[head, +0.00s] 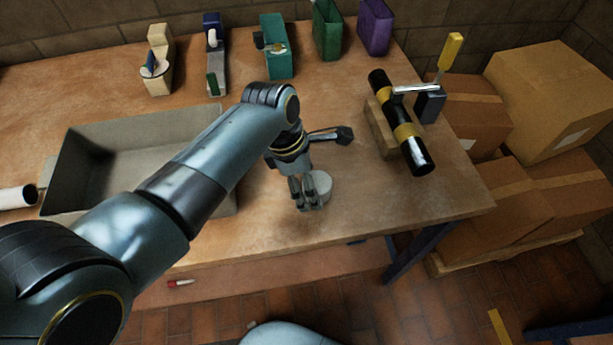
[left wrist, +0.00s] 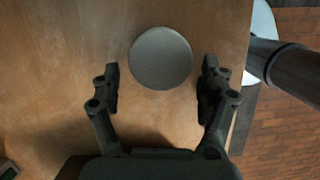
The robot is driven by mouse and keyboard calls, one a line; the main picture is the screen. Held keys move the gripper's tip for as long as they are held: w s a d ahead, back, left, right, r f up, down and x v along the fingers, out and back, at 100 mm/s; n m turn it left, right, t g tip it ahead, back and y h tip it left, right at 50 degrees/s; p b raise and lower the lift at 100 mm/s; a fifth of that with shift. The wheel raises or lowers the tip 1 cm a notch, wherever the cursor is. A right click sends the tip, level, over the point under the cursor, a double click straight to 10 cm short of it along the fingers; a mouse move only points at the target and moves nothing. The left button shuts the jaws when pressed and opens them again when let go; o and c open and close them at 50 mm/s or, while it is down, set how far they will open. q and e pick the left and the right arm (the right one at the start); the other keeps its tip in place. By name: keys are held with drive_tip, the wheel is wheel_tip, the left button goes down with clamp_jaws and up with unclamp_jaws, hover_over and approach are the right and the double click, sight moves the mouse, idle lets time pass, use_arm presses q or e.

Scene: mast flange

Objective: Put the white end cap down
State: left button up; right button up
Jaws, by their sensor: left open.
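The white end cap (head: 320,185) is a short round piece on the wooden bench near its front edge. In the left wrist view the end cap (left wrist: 161,58) shows as a plain grey-white disc, just ahead of and between the two fingers. My left gripper (head: 309,203) is at the cap, partly covering it in the head view. In the left wrist view my left gripper (left wrist: 160,88) is open, with a visible gap on each side of the cap. My right gripper is not in view.
A grey tray (head: 85,130) stands left on the bench (head: 400,205). A dark tube with yellow bands (head: 400,125) lies on a wooden block at right, beside a yellow-handled clamp (head: 450,52). Several coloured holders stand at the back. Cardboard boxes (head: 550,95) are stacked right of the bench.

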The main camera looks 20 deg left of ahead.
use_arm(q)
drive_tip(key=p+v, duration=0.1)
drive_tip(key=v, duration=1.1)
drive_tip(key=shift+s, duration=0.15)
